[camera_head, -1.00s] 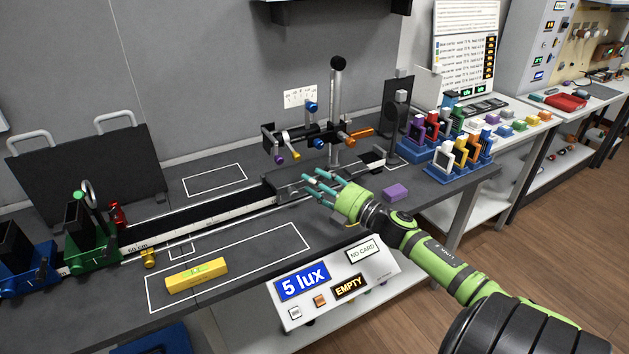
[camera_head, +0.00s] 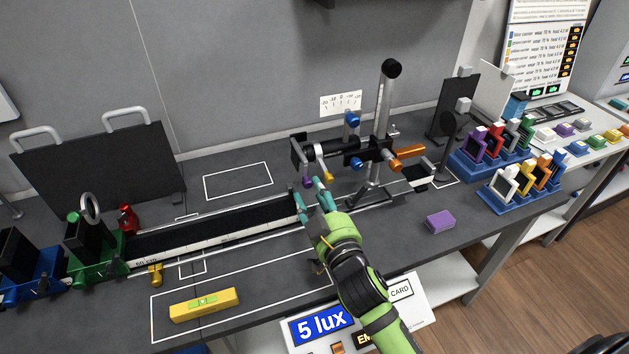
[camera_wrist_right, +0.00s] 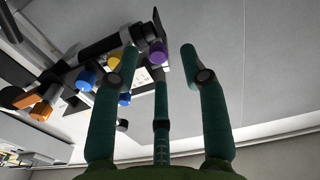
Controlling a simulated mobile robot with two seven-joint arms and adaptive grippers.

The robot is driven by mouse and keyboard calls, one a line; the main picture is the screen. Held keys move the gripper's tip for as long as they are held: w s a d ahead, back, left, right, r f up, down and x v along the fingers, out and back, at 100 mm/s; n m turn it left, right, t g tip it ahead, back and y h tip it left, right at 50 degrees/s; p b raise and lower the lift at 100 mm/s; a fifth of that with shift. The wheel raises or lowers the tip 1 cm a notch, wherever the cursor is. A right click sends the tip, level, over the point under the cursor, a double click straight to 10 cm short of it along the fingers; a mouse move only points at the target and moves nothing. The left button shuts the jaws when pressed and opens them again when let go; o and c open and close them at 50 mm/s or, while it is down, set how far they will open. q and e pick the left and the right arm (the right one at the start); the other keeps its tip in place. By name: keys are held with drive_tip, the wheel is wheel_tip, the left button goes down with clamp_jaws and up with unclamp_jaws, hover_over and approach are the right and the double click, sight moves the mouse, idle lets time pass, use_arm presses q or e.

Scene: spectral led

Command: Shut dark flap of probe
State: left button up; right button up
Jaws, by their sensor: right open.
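The probe (camera_head: 325,148) is a dark horizontal tube on an upright post (camera_head: 383,110). At its left end is a dark flat flap (camera_head: 298,155) with a purple knob (camera_head: 307,182) below it. My right gripper (camera_head: 312,193) is open and empty, its teal fingers just below the knob and flap. In the right wrist view the purple knob (camera_wrist_right: 158,52) appears between the spread fingertips, with the dark flap edge (camera_wrist_right: 160,30) beyond it. I cannot tell whether any finger touches them. My left gripper is not in view.
Blue and orange knobs (camera_head: 408,151) crowd the post. A black rail (camera_head: 215,226) runs left below the probe to the green holder (camera_head: 95,245). A purple block (camera_head: 440,222) lies to the right. A yellow level (camera_head: 204,304) and the lux meter (camera_head: 322,325) are in front.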

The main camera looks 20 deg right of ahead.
sight(311, 186)
drive_tip(key=shift+w, duration=1.2)
drive_tip(key=shift+w+f, duration=0.15)
drive_tip(key=shift+w, duration=0.25)
clamp_jaws()
drive_tip(key=shift+d+n+p, duration=0.2)
drive_tip(key=shift+n+p, duration=0.2)
drive_tip(key=shift+p, duration=0.05)
drive_tip(key=shift+c, duration=0.4)
unclamp_jaws()
drive_tip(key=shift+f, duration=0.1)
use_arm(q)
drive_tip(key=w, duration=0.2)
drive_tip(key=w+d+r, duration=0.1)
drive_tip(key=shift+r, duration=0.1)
use_arm(e)
drive_tip(key=shift+o, duration=0.4)
